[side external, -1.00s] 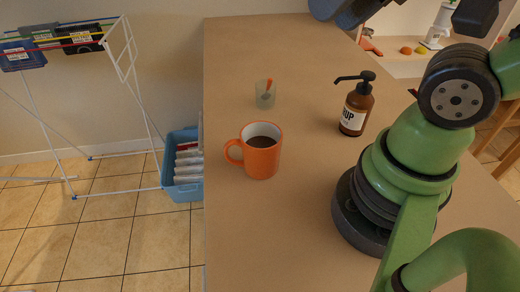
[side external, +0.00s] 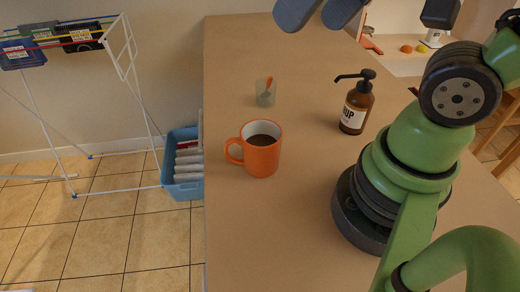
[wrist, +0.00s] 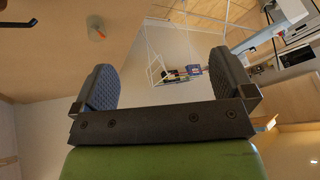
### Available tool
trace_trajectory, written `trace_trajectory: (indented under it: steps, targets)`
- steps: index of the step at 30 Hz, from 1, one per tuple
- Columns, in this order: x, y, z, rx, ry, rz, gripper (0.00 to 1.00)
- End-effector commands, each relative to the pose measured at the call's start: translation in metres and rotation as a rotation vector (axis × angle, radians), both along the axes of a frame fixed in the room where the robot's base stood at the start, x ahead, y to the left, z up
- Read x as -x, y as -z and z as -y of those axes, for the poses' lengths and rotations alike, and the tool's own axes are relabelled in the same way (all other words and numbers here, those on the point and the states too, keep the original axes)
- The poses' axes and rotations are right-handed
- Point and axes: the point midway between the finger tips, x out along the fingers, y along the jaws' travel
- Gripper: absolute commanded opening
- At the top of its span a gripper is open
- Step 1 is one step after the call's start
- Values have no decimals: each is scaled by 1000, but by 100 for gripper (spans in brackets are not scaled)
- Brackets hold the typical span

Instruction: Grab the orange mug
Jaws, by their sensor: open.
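The orange mug (side external: 262,158) stands upright on the tan table, with dark liquid inside and its handle pointing left. My gripper (side external: 319,20) shows at the top edge of the side view, well above the table and beyond the mug, empty. In the wrist view my gripper (wrist: 162,85) has its two dark pads wide apart with nothing between them. The mug does not show in the wrist view.
A clear glass (side external: 265,92) with an orange item inside stands behind the mug. A brown pump bottle (side external: 356,108) stands to the right. The table (side external: 235,230) is bare in front of the mug. A blue crate (side external: 183,165) and drying rack are off the table's left edge.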

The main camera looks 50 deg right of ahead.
Motion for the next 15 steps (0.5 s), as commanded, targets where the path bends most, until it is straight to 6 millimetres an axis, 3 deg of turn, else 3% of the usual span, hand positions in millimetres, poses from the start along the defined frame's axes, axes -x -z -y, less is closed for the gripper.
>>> trace_trajectory:
  steps: [9, 15]
  targets:
    - [-60, 78, -5, 268, -507, -251, 100]
    - [-76, 132, -10, 354, -794, -358, 100]
